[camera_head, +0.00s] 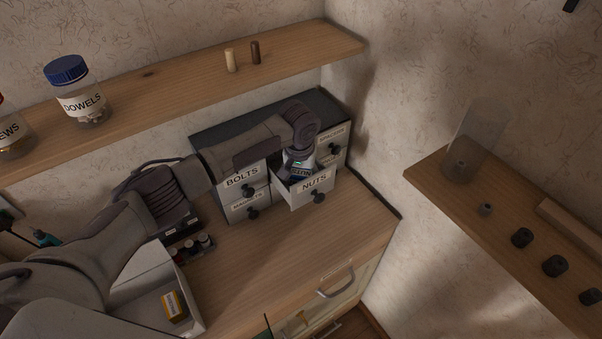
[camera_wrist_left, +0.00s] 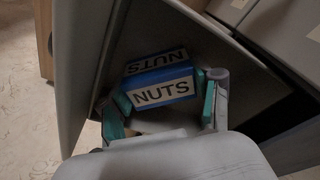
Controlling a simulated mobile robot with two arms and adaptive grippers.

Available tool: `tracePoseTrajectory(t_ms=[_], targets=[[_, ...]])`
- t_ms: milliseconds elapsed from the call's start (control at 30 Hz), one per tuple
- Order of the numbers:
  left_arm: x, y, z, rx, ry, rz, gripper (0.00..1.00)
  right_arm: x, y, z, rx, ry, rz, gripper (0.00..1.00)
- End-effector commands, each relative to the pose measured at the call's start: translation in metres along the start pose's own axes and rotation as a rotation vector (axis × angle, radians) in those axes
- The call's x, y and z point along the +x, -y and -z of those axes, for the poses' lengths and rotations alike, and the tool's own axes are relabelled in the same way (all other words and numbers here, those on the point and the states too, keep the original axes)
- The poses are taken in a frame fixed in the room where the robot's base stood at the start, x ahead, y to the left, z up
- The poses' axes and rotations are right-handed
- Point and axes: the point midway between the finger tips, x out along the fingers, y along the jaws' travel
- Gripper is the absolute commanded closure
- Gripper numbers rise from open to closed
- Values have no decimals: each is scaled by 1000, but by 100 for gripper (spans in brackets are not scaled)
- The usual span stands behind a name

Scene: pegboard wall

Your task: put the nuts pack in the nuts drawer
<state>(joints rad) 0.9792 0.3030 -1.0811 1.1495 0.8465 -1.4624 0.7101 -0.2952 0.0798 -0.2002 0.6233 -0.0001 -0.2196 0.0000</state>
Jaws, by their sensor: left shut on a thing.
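The nuts drawer (camera_head: 316,182) is pulled out of the dark drawer cabinet (camera_head: 225,134), its white front labelled NUTS. The nuts pack, blue with white NUTS labels, shows in the left wrist view (camera_wrist_left: 163,84) inside the drawer's walls. Only a small part of the pack shows in the head view (camera_head: 301,172). My left gripper (camera_head: 299,163) points down into the open drawer from above. In the left wrist view its teal-padded fingers (camera_wrist_left: 165,103) are on both sides of the pack, shut on it. I cannot tell whether the pack touches the drawer floor. My right gripper is not in view.
Drawers labelled BOLTS (camera_head: 243,179) and others beside the nuts drawer are closed. A wooden shelf (camera_head: 180,97) with a dowels jar (camera_head: 78,92) runs above. A white bin (camera_head: 190,284) holds a yellow box (camera_head: 174,306). The wooden counter (camera_head: 290,255) in front is clear.

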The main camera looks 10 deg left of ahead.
Motion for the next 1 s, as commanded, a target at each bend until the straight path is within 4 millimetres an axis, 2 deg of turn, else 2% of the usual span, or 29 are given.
tracePoseTrajectory(t_ms=[200,233,300,700,867,1000], targets=[[2,0,0,-1,1,-1,75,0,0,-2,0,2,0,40],[3,0,-1,-1,1,-1,34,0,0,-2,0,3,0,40],[3,0,0,-1,1,0,26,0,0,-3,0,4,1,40],[-4,0,1,1,-2,0,26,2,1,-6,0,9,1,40],[-28,0,1,0,-4,-2,26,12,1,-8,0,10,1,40],[-59,-1,1,1,-5,-3,26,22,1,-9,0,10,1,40]])
